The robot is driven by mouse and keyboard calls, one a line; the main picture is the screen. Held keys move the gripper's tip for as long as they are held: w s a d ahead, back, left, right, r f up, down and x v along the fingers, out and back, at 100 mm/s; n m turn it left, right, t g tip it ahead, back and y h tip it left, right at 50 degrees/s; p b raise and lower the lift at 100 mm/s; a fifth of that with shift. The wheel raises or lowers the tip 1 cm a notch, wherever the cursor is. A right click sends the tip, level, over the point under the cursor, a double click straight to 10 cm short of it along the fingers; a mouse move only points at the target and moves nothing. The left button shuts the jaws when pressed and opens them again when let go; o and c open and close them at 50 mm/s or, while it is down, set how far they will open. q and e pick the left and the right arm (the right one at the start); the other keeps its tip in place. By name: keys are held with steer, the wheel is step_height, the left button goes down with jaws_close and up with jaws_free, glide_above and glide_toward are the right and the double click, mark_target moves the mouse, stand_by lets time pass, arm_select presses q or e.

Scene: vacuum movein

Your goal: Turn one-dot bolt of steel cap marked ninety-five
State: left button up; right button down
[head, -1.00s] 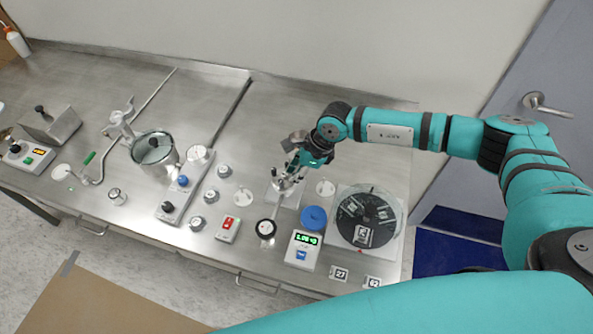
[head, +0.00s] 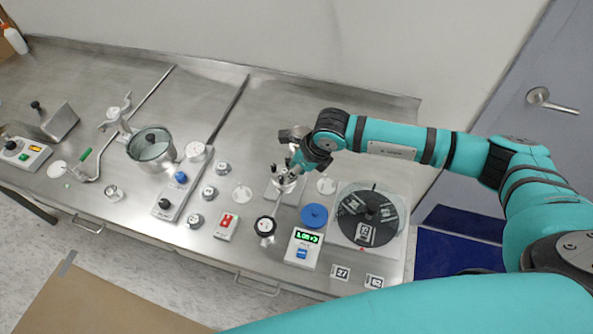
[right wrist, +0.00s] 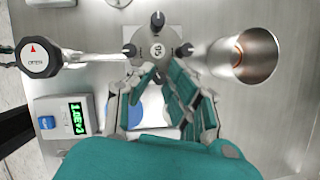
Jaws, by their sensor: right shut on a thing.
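The steel cap (right wrist: 157,49) is seen from above in the right wrist view, with dark knob-like bolts around its rim. The mark on its face is small and turned, so I cannot read it surely. Dark bolts show at the far side (right wrist: 157,19), left (right wrist: 129,50) and right (right wrist: 187,48). My right gripper (right wrist: 160,74) is shut on the near-side bolt, which its fingers partly hide. Dots on the bolts are too small to tell. In the head view the right gripper (head: 291,172) covers much of the cap. My left gripper is not in view.
An open steel cup (right wrist: 246,54) stands right of the cap. A green-lit readout box (head: 304,249), blue disc (head: 314,215) and black dial under glass (head: 352,222) stand nearby.

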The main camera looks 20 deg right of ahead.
steer(key=m+h+b, duration=0.1)
steer(key=m+b, duration=0.2)
steer(key=shift+a+f+m+t, duration=0.1)
steer(key=shift+m+t, duration=0.2)
steer(key=shift+t, duration=0.1)
steer(key=shift+m+h+b, duration=0.3)
steer(key=shift+m+b, duration=0.15)
steer(key=shift+m, duration=0.05)
steer(key=c, duration=1.6)
jaws_free()
steer(key=shift+r, duration=0.25)
steer(key=v, duration=1.2)
steer(key=shift+s+f, duration=0.1)
